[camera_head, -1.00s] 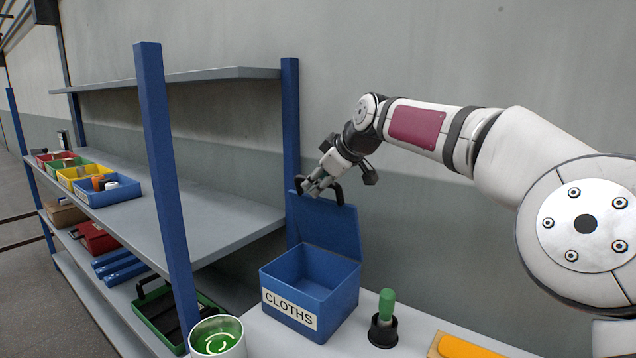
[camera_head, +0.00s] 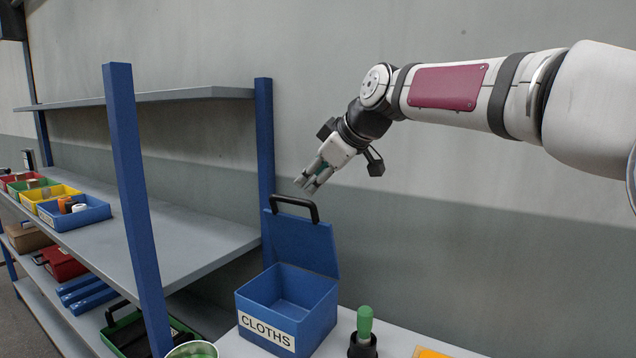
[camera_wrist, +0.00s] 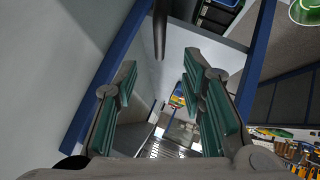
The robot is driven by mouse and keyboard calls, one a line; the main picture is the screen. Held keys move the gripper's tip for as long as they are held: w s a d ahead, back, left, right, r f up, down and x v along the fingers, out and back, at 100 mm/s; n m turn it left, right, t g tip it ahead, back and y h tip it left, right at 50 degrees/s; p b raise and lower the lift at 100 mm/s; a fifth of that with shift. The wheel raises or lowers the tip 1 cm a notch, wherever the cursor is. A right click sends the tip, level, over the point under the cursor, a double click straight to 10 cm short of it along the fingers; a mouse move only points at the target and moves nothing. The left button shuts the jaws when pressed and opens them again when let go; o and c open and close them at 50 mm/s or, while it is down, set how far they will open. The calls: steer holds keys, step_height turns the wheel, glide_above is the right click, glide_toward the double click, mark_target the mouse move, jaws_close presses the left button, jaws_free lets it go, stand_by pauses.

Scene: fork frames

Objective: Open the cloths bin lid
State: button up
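The blue cloths bin (camera_head: 283,309) stands on the light bench with a white "CLOTHS" label on its front. Its lid (camera_head: 301,241) stands raised at the back of the bin, with a black handle (camera_head: 294,200) on its upper edge. The inside of the bin is visible and looks empty. My gripper (camera_head: 307,186) is just above the handle, apart from it in the head view. In the wrist view the two green-padded fingers (camera_wrist: 163,105) are spread apart with nothing between them.
A blue-posted shelf (camera_head: 190,235) stands at the left with small coloured trays (camera_head: 75,213). A green-handled tool (camera_head: 364,325) in a black holder stands right of the bin. A can (camera_head: 192,350) is at the front left. The wall is close behind.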

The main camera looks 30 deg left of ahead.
steer(key=shift+o, duration=0.7)
steer(key=s+d+f+g+h+p, duration=0.1)
steer(key=s+d+f+h, duration=0.2)
steer(key=f, duration=0.4)
steer(key=s+d+f+h+p, duration=0.1)
steer(key=s+d+f, duration=0.2)
steer(key=d+f, duration=0.35)
steer(key=s+d+f+m+g+h+p, duration=0.1)
steer(key=s+d+f+h, duration=0.1)
steer(key=s+d+f, duration=0.35)
steer(key=s+d+f+g+h, duration=0.1)
steer(key=s+d+f, duration=0.1)
steer(key=d, duration=0.7)
steer(key=s+d+f+m+g+h+p, duration=0.15)
steer(key=s+d+f, duration=0.25)
steer(key=d, duration=0.4)
steer(key=shift+n+t+h, duration=0.25)
steer(key=shift+t+h, duration=0.1)
steer(key=shift+t, duration=0.1)
step_height(320, 180, down, 8)
steer(key=shift+a+r+b, duration=0.15)
steer(key=shift+r+b, duration=0.05)
steer(key=shift+b, duration=0.2)
steer(key=shift+f, duration=2.9)
jaws_close()
